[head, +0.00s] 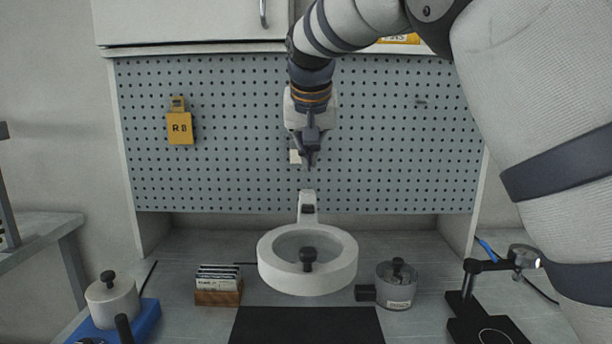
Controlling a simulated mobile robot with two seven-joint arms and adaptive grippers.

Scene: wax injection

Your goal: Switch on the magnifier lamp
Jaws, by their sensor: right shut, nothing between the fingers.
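The magnifier lamp has a white ring-shaped head (307,260) above the middle of the bench, with a dark knob (308,256) showing at the ring's opening. A white arm piece (308,204) with a dark part joins the ring at the back. My right gripper (308,163) is shut and empty, pointing down in front of the pegboard, above the lamp's arm piece in the picture. I cannot tell how far it is from the lamp in depth. No light shows on the ring. My left gripper is out of view.
A grey pot (397,286) with a black knob stands right of the lamp. A white pot (112,301) on a blue base is at left, a card holder (218,291) nearer the middle. A black stand (480,305) is at right. A black mat (306,326) lies in front.

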